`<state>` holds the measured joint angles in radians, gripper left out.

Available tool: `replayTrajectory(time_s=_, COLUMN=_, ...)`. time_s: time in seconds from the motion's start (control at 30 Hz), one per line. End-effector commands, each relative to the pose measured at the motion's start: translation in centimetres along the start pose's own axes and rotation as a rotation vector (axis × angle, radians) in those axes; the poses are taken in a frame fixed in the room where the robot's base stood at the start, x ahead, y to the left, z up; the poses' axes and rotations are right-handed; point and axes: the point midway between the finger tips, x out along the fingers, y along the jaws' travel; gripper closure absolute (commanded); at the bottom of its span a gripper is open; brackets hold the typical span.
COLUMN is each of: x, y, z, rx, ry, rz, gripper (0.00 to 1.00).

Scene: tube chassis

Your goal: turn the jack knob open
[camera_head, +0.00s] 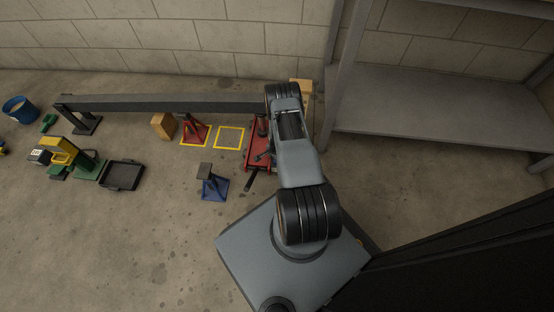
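The red floor jack (258,158) sits on the concrete floor just left of my arm, and my arm hides part of it. Dark fittings show on its top, and a short dark bar (250,182) extends at its near end. I cannot make out which part is the knob or how it is turned. My arm reaches over and past the jack's right side. My gripper is not visible; the arm's far joint blocks the view there.
A long grey beam (175,103) runs behind the jack. A red stand (195,132) and blue stand (212,184) are left of it. An empty yellow floor square (229,138) lies between. A black tray (122,174) is farther left; a grey shelf (440,105) stands right.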

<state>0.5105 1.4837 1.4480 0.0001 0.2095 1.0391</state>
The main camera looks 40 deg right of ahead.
Motion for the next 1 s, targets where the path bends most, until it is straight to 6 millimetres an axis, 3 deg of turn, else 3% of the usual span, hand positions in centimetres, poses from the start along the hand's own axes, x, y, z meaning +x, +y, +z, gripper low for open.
replayTrajectory(time_s=0.2, x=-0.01, y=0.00, z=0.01, rx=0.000, ry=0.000, rz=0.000, gripper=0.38)
replayTrajectory(time_s=0.7, x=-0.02, y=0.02, z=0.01, rx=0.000, ry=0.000, rz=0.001, gripper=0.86)
replayTrajectory(time_s=1.0, x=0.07, y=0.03, z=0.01, rx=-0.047, ry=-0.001, rz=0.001, gripper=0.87)
